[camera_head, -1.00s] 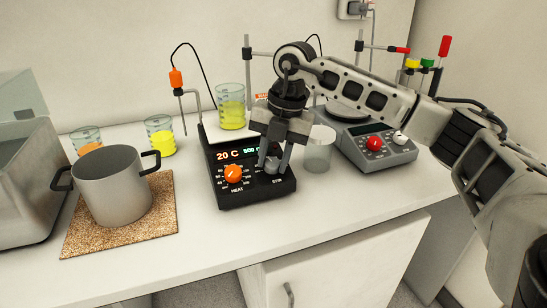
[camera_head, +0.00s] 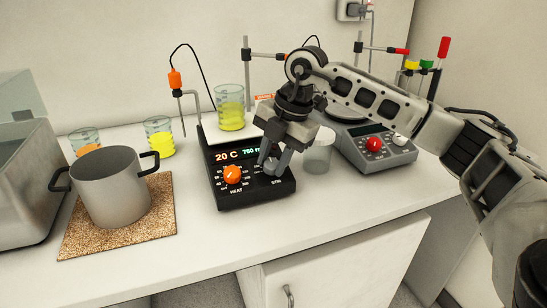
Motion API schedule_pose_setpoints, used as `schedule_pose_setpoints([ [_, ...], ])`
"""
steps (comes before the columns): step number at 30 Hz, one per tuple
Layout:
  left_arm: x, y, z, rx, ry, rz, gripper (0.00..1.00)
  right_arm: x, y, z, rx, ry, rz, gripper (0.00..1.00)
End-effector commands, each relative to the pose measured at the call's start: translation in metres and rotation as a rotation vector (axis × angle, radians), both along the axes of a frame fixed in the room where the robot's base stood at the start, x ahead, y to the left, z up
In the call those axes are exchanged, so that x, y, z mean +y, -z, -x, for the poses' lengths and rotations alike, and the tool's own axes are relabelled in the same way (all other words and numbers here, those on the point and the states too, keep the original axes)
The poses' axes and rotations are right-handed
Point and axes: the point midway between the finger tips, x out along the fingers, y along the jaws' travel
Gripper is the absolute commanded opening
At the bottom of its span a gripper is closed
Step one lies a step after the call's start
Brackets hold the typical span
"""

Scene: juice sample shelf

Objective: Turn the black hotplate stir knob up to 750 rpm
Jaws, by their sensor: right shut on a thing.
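The black hotplate (camera_head: 256,193) stands on the bench with its front panel facing me. Its display reads 20 C and, in green, a stir figure that starts with 7; the gripper partly covers it and the other digits are too small to read surely. My right gripper (camera_head: 272,167) is shut on the grey stir knob (camera_head: 272,169), above the STIR label, and hides part of it. The orange heat knob (camera_head: 232,174) is to the left, apart from the fingers. My left gripper is not in view.
A beaker of yellow liquid (camera_head: 231,116) is on the hotplate's top. A pot (camera_head: 113,192) sits on a cork mat (camera_head: 75,247) at left.

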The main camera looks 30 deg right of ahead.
Motion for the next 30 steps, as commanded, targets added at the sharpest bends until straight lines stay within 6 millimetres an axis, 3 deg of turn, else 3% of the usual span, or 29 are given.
schedule_pose_setpoints([
  [4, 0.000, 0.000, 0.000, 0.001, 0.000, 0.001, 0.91, -0.001, -0.001, 0.000, -0.003, 0.001, 0.002, 0.07],
  [5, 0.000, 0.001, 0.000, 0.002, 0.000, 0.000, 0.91, -0.001, -0.001, 0.000, -0.003, 0.001, 0.002, 0.33],
  [7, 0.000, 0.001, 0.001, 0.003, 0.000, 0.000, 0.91, -0.001, -0.001, -0.001, -0.003, 0.001, 0.002, 0.52],
  [19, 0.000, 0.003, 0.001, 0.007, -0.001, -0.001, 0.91, -0.002, -0.008, 0.001, -0.003, 0.000, 0.001, 0.52],
  [23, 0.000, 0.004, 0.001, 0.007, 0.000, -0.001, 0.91, -0.006, -0.028, 0.004, -0.006, 0.000, 0.001, 0.52],
  [30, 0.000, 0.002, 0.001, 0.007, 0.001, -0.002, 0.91, -0.019, -0.084, 0.015, -0.008, 0.001, 0.000, 0.52],
])
